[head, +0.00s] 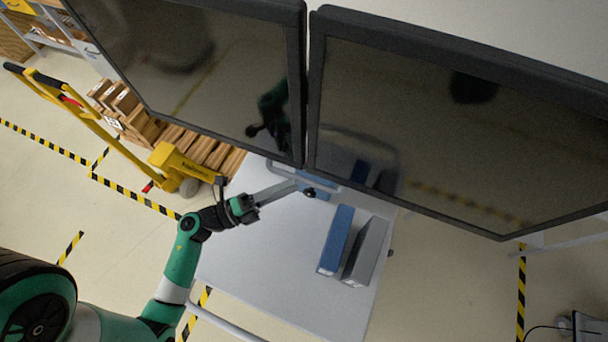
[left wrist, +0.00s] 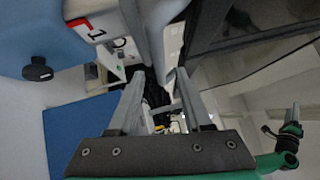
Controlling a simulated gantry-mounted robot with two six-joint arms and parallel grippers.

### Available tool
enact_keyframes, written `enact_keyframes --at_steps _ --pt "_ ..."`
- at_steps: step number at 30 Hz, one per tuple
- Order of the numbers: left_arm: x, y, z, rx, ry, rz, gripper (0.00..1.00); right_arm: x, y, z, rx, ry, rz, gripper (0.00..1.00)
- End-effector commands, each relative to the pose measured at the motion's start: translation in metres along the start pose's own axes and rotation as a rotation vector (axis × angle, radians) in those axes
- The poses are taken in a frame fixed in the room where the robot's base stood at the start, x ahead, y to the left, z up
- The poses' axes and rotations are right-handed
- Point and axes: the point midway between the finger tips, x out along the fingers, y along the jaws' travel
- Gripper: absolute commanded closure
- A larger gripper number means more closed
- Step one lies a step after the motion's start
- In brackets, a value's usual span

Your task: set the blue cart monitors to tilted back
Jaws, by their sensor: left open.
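Two large dark monitors, a left one (head: 200,60) and a right one (head: 450,120), stand side by side above a pale cart top (head: 285,250). A blue part (head: 318,190) with a black knob shows below the gap between them. My left gripper (head: 284,188) reaches in under the left monitor, close to a light bar there. In the left wrist view its fingers (left wrist: 158,85) are apart, with a monitor's dark back or edge (left wrist: 240,40) to the right and a blue body (left wrist: 45,35) with a black knob at upper left. Contact cannot be told. My right gripper is not visible.
A blue binder (head: 336,240) and a grey binder (head: 366,252) stand on the cart top. A yellow pallet truck (head: 170,158) and stacked cartons (head: 130,105) are behind at left. The floor has yellow-black tape.

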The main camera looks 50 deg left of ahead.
Motion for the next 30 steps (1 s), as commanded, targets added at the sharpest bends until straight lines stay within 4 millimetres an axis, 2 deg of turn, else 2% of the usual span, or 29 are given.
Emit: enact_keyframes --at_steps 3,7,17,18,26,30 --pt "0.022 -0.002 -0.002 0.000 0.007 -0.002 0.50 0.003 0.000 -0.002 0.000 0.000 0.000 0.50" --pt "0.041 -0.001 -0.001 0.001 0.004 -0.002 0.50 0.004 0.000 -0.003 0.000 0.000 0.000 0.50" --pt "0.048 0.000 0.000 0.001 -0.001 -0.001 0.50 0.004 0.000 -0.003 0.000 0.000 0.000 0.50" --pt "0.048 0.000 0.000 0.000 -0.001 -0.001 0.52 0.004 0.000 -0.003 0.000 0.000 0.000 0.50" --pt "0.048 0.000 0.000 0.000 -0.001 -0.001 0.99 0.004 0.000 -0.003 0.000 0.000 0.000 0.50" --pt "0.047 0.000 0.000 0.000 -0.001 -0.001 1.00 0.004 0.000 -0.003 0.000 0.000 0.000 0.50"
